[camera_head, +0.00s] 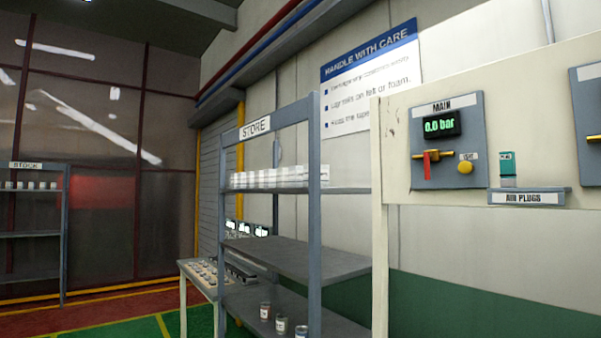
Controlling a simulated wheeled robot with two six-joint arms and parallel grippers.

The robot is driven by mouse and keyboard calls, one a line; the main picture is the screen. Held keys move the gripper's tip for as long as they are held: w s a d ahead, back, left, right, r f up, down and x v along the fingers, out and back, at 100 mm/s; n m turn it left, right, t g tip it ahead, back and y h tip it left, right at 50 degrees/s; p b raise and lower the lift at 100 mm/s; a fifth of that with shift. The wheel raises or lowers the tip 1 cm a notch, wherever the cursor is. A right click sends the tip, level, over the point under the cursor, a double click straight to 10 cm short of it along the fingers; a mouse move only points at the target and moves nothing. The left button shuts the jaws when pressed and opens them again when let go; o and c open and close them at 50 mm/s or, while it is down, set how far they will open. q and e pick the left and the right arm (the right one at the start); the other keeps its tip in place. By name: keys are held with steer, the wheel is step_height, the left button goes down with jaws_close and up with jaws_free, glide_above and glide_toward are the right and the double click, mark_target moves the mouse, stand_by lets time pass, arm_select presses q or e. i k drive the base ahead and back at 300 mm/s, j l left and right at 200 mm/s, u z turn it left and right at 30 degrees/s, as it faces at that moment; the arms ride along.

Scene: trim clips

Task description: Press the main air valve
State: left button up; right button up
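The main air valve panel (447,141) is a grey plate labelled MAIN, fixed high on a cream board at the right. Below the display is a brass pipe with a red lever handle (427,170) that hangs down. A round yellow button (465,168) with a small label above it sits at the panel's lower right. Neither of my grippers shows in the head view.
A grey AIR PLUGS shelf (528,197) with a green-and-white item (507,168) is right of the panel. Another panel (588,115) is cut off at the right edge. A STORE rack (313,220) stands left of the board. Open floor (140,331) shows at lower left.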

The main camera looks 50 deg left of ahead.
mark_target(426, 156)
steer(key=j+u, duration=0.2)
steer(key=u, duration=0.85)
